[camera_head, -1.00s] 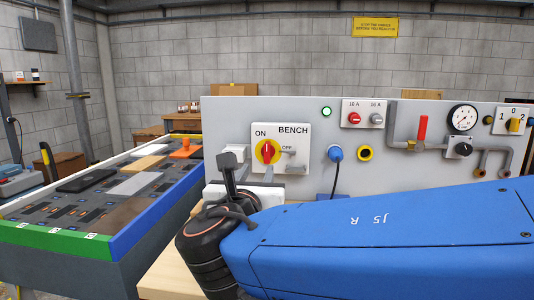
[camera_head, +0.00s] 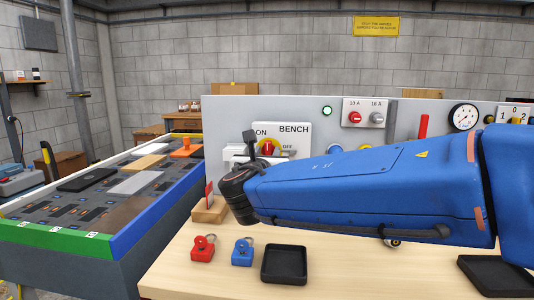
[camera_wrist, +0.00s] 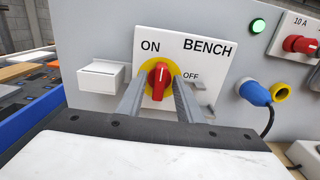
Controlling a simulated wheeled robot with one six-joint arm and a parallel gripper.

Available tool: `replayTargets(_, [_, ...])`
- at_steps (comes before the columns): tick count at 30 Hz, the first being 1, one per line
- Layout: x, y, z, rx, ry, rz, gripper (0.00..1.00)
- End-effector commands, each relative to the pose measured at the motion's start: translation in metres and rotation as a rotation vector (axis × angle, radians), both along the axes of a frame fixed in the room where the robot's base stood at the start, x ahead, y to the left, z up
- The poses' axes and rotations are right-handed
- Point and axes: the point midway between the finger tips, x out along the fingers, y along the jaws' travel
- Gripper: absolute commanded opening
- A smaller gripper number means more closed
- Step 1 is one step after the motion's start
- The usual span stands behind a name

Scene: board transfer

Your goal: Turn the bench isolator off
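The bench isolator is a red rotary handle (camera_wrist: 158,81) on a yellow disc, on a white plate (camera_wrist: 208,58) marked BENCH, ON and OFF. In the wrist view the handle stands upright, with ON at its upper left and OFF to its right. My gripper (camera_wrist: 159,88) is open, its two grey fingers reaching toward the plate on either side of the handle. Gaps show between fingers and handle; I cannot tell how deep the fingertips reach. In the head view the handle (camera_head: 267,148) shows above my arm, which hides the plate's lower part.
A white block (camera_wrist: 101,76) juts from the panel left of the isolator. A blue plug (camera_wrist: 255,93) and its cable are to the right. A green lamp (camera_head: 327,111) glows. A red padlock (camera_head: 203,248), blue padlock (camera_head: 242,252) and black tray (camera_head: 284,282) are on the bench.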

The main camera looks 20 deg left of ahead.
Motion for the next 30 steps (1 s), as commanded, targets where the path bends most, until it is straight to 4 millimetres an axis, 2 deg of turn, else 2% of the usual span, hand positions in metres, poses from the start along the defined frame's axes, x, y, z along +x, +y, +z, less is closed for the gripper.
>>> replayTargets(11, [0.0061,0.0017,0.0002,0.0,0.0,0.001,0.33])
replayTargets(12, [0.006,0.0016,0.0002,0.0,0.0,0.0,0.3])
replayTargets(16, [0.0059,0.0016,0.0001,0.0,0.0,0.0,0.0])
replayTargets(30, [0.0059,0.0011,0.0002,0.07,0.017,0.0,0.0])
